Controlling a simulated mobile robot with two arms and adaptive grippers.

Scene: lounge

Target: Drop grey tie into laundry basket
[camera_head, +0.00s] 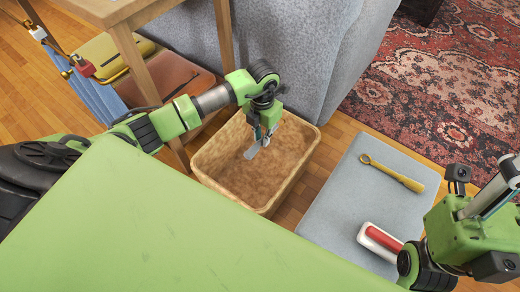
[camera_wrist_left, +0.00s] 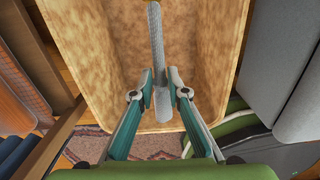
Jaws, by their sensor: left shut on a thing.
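The grey tie (camera_wrist_left: 157,40) is a narrow grey strip between the fingers of my left gripper (camera_wrist_left: 160,88). In the head view a short piece of the tie (camera_head: 251,152) shows below my left gripper (camera_head: 261,138). The laundry basket (camera_head: 228,187) is a tan, open, rectangular bin on the floor. My left gripper is shut on the tie, over the basket's opening. In the left wrist view the basket's wall (camera_wrist_left: 85,60) surrounds the tie. I cannot tell whether the tie touches the basket's floor. My right arm is at the right edge; its fingertips are not visible.
A grey mat (camera_head: 338,190) right of the basket holds a golden, long-handled tool (camera_head: 395,175) and a red-and-white object (camera_head: 380,241). A grey sofa (camera_head: 285,50) stands behind the basket. A wooden table (camera_head: 115,12) is at upper left. A patterned red rug (camera_head: 440,90) lies at upper right.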

